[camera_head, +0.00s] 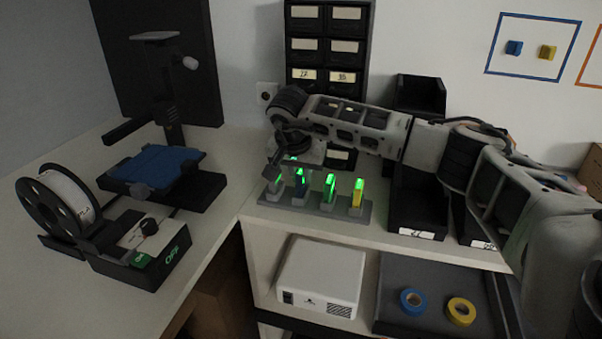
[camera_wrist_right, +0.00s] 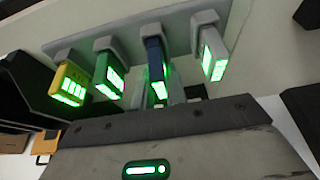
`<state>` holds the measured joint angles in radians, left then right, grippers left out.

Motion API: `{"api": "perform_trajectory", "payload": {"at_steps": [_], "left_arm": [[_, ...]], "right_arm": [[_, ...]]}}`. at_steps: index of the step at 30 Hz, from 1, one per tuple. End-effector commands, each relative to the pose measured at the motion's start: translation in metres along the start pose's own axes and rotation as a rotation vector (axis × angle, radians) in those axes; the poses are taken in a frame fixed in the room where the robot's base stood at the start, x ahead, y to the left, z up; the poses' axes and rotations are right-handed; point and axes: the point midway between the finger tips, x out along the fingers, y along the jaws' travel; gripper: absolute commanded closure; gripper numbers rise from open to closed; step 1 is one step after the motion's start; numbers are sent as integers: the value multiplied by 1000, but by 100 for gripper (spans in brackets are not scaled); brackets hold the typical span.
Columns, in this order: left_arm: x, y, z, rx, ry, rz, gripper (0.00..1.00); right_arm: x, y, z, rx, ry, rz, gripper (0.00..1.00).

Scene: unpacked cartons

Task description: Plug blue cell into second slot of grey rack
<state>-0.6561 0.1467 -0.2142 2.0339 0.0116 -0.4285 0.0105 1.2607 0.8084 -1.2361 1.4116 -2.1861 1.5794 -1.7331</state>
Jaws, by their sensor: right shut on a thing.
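The grey rack (camera_head: 318,208) stands on the white shelf top, and its pale base also shows in the right wrist view (camera_wrist_right: 135,27). The blue cell (camera_wrist_right: 154,62) stands in the rack between a green cell (camera_wrist_right: 109,70) and a white cell (camera_wrist_right: 211,52). In the head view the blue cell (camera_head: 300,184) is second from the left, its end lit green. My right gripper (camera_head: 289,165) is at the blue cell from above and shut on it; its fingers show partly in the wrist view (camera_wrist_right: 173,92). Its full seating is hard to see. My left gripper is out of view.
A yellow cell (camera_head: 357,194) is at the rack's right end. Black bins (camera_head: 416,205) stand right of the rack, and a drawer cabinet (camera_head: 327,45) stands behind. A printer-like machine (camera_head: 150,245) with a spool (camera_head: 62,200) fills the left table.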

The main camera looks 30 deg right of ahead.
Motion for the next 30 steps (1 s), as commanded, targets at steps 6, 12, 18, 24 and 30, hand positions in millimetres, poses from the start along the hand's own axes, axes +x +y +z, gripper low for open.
{"api": "perform_trajectory", "payload": {"at_steps": [6, 12, 18, 24, 30], "left_arm": [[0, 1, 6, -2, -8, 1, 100], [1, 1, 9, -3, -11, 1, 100], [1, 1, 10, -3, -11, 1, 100], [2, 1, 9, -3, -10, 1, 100], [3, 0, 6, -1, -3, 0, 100]], "right_arm": [[4, 0, 2, 0, 0, 0, 100], [8, 0, 3, 0, 0, 0, 100], [9, 0, 4, 0, 0, 0, 100], [9, 0, 4, 0, 0, 0, 64], [9, 0, 4, 0, 0, 0, 61]]}}
